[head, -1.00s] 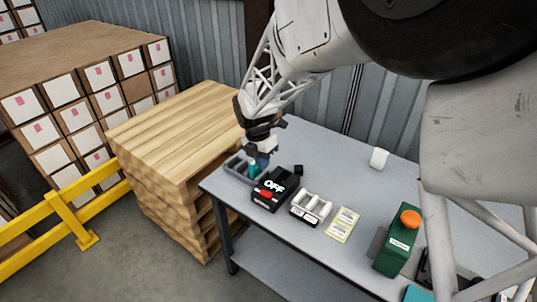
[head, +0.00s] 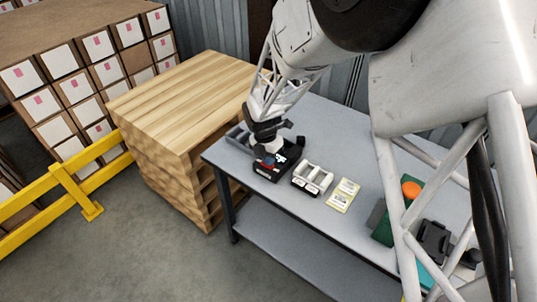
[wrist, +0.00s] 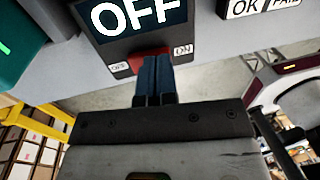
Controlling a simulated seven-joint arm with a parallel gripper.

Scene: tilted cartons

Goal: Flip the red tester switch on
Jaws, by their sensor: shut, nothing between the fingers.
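The black tester (head: 266,174) sits on the grey table, near its left end. In the wrist view its screen (wrist: 135,15) reads OFF. Below the screen is the red switch (wrist: 150,53), between an OFF label (wrist: 119,68) on the left and an ON label (wrist: 183,50) on the right. My gripper (wrist: 155,62) is shut and empty, with its blue fingertips at the red switch, covering part of it. I cannot tell whether they touch it. In the head view my gripper (head: 270,158) is over the tester and hides much of it.
A white-and-grey holder (head: 312,178) and a yellow label sheet (head: 343,194) stand right of the tester. A grey tray (head: 238,138) is behind it at left. A green box with an orange button (head: 411,189) is farther right. Wooden pallets (head: 180,100) stand left of the table.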

